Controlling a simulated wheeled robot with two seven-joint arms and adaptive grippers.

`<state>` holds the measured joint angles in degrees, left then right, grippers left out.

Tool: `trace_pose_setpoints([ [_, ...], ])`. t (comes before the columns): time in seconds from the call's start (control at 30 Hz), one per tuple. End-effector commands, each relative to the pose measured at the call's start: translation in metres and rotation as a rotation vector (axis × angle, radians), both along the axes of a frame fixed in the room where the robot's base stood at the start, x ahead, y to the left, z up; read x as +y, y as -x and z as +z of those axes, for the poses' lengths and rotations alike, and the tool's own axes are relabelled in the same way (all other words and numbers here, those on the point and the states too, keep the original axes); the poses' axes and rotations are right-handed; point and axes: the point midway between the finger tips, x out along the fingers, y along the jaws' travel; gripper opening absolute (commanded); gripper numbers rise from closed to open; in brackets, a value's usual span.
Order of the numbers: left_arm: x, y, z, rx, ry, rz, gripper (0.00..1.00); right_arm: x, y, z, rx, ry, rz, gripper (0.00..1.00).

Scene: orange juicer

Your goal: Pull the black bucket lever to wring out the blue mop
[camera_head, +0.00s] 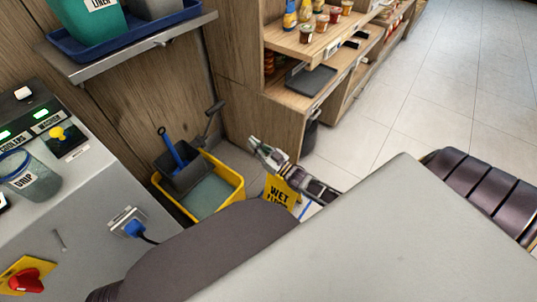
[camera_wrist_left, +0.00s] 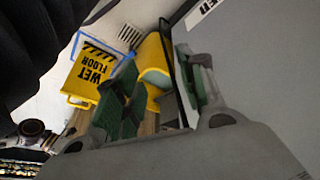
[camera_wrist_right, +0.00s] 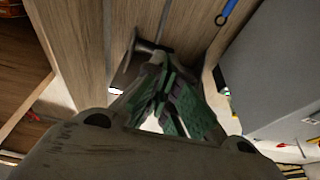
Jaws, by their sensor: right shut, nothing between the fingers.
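The yellow mop bucket (camera_head: 239,184) stands on the floor by the wooden panel. A dark wringer (camera_head: 188,178) sits on it, with the blue mop handle (camera_head: 170,146) leaning up from it. The black lever (camera_head: 213,112) rises at the wringer's back right and ends in a crossbar. My right gripper (camera_head: 254,145) is shut and empty, to the right of the lever and apart from it in the head view. In the right wrist view the dark lever (camera_wrist_right: 147,46) shows just beyond the fingertips; contact is unclear. My left gripper (camera_wrist_left: 160,90) is open, with nothing seen between its fingers.
A yellow wet floor sign (camera_head: 281,192) stands right of the bucket, below my right arm. Wooden shelves (camera_head: 290,42) with jars are behind. A grey machine (camera_head: 80,205) stands left. A metal shelf (camera_head: 130,50) hangs above. Tiled floor at right is open.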

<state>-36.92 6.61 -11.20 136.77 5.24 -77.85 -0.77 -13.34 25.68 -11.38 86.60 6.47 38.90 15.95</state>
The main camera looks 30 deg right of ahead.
Motion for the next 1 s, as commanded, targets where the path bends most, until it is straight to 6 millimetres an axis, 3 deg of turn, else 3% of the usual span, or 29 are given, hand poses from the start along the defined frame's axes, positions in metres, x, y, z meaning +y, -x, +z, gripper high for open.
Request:
trace_pose_setpoints([
  [0.3, 0.006, 0.004, 0.021, 0.026, -0.03, 0.0, 0.4, -0.014, 0.039, -0.014, 0.002, 0.001, 0.0, 0.0],
  [0.5, 0.008, 0.005, 0.024, 0.037, -0.038, 0.001, 0.4, -0.021, 0.058, -0.021, 0.001, 0.0, 0.0, 0.0],
  [1.0, 0.009, 0.002, 0.018, 0.04, -0.042, 0.001, 0.4, -0.024, 0.065, -0.024, -0.001, 0.0, 0.0, 0.0],
])
